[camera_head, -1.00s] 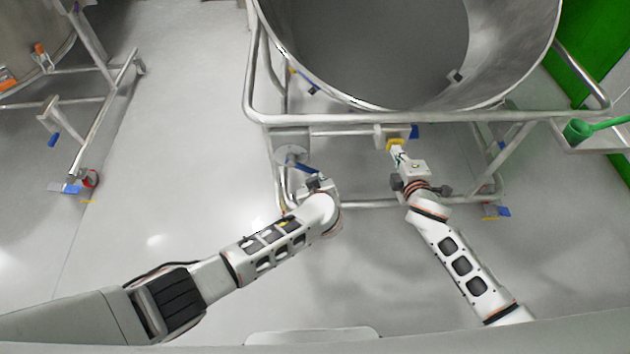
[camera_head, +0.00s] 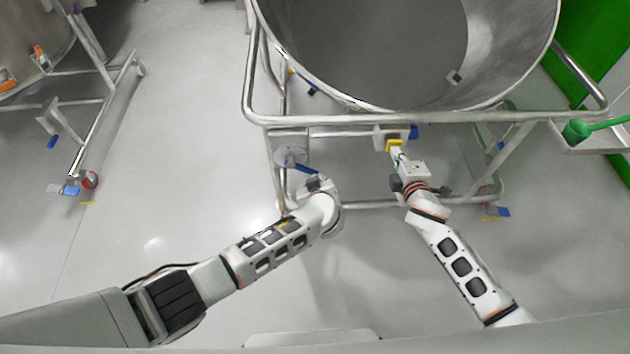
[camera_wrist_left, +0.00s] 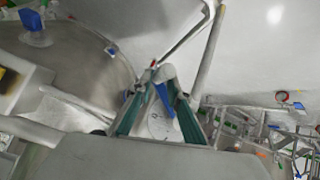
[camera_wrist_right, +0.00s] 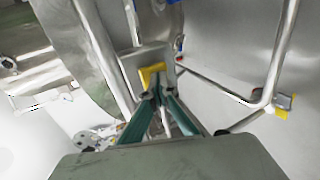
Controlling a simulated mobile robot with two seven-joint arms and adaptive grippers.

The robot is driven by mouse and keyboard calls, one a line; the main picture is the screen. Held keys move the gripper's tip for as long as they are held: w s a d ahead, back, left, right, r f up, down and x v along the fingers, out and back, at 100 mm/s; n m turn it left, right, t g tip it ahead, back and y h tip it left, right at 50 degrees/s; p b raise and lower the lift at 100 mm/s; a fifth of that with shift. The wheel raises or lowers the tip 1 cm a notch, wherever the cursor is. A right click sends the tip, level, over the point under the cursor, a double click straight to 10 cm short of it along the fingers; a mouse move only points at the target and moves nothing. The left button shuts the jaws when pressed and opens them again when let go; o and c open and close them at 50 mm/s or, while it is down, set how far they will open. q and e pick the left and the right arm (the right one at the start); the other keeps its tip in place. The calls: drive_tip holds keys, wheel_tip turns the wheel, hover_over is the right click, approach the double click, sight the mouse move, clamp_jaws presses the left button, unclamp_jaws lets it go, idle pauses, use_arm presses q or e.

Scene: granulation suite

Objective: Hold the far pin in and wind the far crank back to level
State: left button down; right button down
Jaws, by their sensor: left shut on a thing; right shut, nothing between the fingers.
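The crank is a pale round disc (camera_head: 290,155) with a blue arm (camera_head: 306,168), on the left part of the vessel's frame. My left gripper (camera_head: 314,181) is at the end of that arm. In the left wrist view, its green fingers (camera_wrist_left: 157,92) are shut on the crank's grey handle (camera_wrist_left: 165,74), with the blue arm running down beside it. The yellow pin (camera_head: 394,146) sits in a grey block on the frame's front rail. My right gripper (camera_head: 399,155) is shut and empty, its tips against or just in front of the yellow pin (camera_wrist_right: 152,73). Exact contact is unclear.
The large steel vessel (camera_head: 500,80) stands in a tubular frame (camera_head: 340,120) just beyond both grippers. A lower rail (camera_head: 370,204) runs near my wrists. A green object (camera_head: 577,130) sits on a shelf at right. Open floor (camera_head: 180,160) lies left.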

use_arm(q)
drive_tip(key=shift+w+d+r, duration=0.2)
drive_tip(key=shift+d+r, duration=0.3)
drive_tip(key=shift+r, duration=0.05)
drive_tip(key=shift+w+d+r, duration=0.15)
drive_tip(key=shift+d+r, duration=0.35)
use_arm(e)
drive_tip(key=shift+r, duration=0.15)
drive_tip(key=s, duration=0.8)
use_arm(q)
drive_tip(key=c, duration=1.8)
unclamp_jaws()
drive_tip(key=shift+o, duration=0.2)
drive_tip(key=s, duration=1)
drive_tip(key=shift+s+a+f, duration=0.15)
drive_tip(key=shift+s+f, duration=0.1)
drive_tip(key=shift+f, duration=0.1)
